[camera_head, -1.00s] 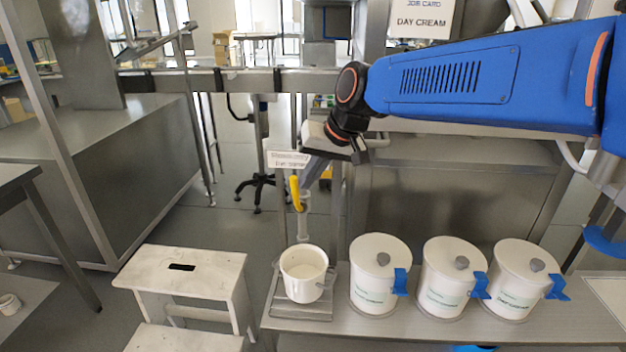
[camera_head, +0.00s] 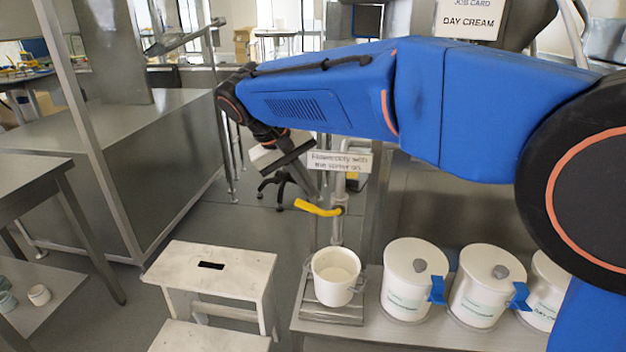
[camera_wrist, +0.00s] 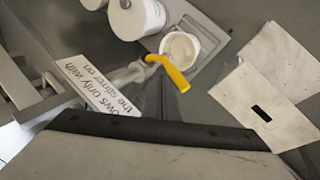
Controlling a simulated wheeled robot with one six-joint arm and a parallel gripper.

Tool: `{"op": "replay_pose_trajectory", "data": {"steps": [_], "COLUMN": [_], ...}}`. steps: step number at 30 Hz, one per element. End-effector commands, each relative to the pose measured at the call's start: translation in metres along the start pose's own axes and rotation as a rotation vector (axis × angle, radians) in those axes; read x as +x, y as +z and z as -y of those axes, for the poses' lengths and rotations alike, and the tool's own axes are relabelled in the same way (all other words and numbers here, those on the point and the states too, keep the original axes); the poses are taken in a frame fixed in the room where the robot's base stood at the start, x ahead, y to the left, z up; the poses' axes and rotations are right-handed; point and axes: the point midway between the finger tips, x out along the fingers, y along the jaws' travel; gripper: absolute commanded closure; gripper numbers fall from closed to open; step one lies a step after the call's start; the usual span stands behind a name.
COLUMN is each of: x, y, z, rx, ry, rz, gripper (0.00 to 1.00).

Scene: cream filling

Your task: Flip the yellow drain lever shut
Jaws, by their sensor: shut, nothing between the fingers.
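The yellow drain lever (camera_head: 318,207) sits on the vertical drain pipe (camera_head: 337,228) and lies nearly level, its handle reaching left. It also shows in the wrist view (camera_wrist: 168,71), reaching away from the pipe. The bucket also shows in the wrist view (camera_wrist: 181,50).
A sign (camera_head: 339,162) hangs behind the lever, close to my gripper. White lidded tubs (camera_head: 406,290) with blue clips stand right of the bucket on the metal bench. A pale step stool (camera_head: 215,262) stands at the left. Open floor lies behind it.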

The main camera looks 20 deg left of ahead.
Motion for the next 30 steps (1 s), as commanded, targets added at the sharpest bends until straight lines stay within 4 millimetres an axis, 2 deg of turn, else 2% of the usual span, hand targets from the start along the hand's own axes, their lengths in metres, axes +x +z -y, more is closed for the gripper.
{"op": "replay_pose_trajectory", "data": {"steps": [1,3,15,30], "x": [0.002,0.004,0.023,0.038], "y": [-0.002,-0.004,-0.011,-0.013], "z": [0.009,0.014,0.045,0.061], "rx": [-0.017,-0.029,-0.026,-0.026], "ry": [0.039,0.085,0.074,0.073], "rz": [0.017,0.036,0.032,0.034], "gripper": [1.00,1.00,1.00,1.00]}}
